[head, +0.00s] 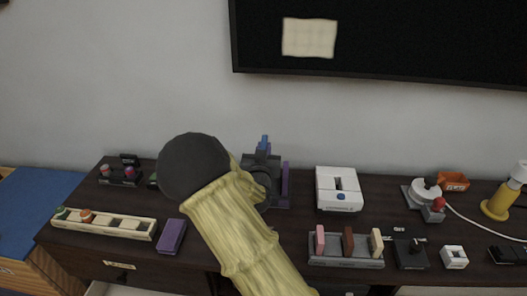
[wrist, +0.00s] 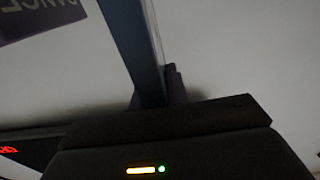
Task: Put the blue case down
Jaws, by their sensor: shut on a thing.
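The blue case (head: 265,142) shows as a small upright sliver above my gripper (head: 262,163) in the head view. In the wrist view the blue case (wrist: 134,45) is a narrow, slightly tilted strip standing up from my dark gripper. My gripper is shut on it, near the back of the dark sideboard (head: 300,222) by the wall. My yellow arm covers part of the sideboard in front. Whether the case touches anything below is hidden.
A purple upright thing (head: 285,178) stands close right of my gripper. A white console (head: 339,188) is further right, and a rack of cartridges (head: 346,262) is in front of it. A purple box (head: 172,236) and a long cream tray (head: 104,226) lie left. A screen (head: 400,45) hangs above.

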